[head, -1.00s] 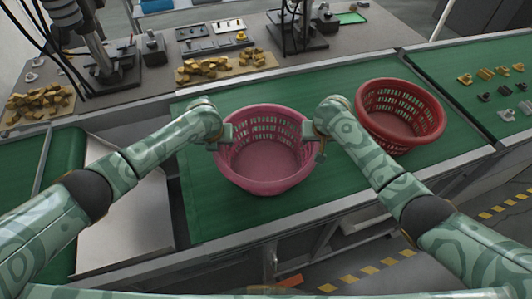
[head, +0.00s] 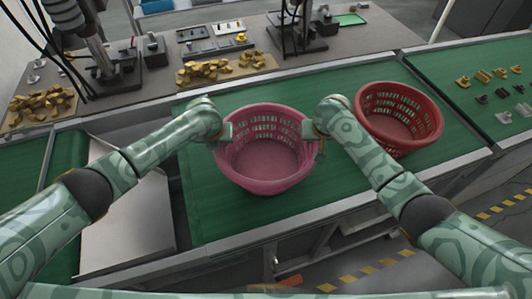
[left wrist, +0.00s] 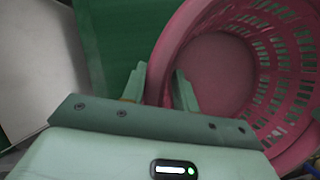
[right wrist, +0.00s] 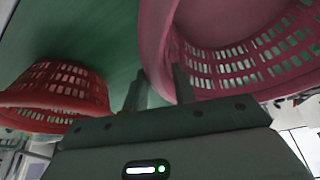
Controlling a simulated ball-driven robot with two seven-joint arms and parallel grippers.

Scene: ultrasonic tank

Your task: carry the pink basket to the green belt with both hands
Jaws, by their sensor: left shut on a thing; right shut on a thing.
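The pink basket (head: 265,165) is a round, slotted plastic tub, upright and empty, over the near middle of the green belt (head: 215,215). Whether its base touches the belt cannot be told. My left gripper (head: 224,132) is shut on its left rim, and my right gripper (head: 309,130) is shut on its right rim. In the left wrist view the pink rim (left wrist: 160,60) passes between the two fingers. In the right wrist view the pink wall (right wrist: 156,40) runs down between the fingers.
A red basket (head: 425,132) stands on the belt just right of my right gripper; it also shows in the right wrist view (right wrist: 55,90). Behind the belt is a grey bench (head: 150,95) with gold pieces (head: 205,70). Bare belt lies left of the pink basket.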

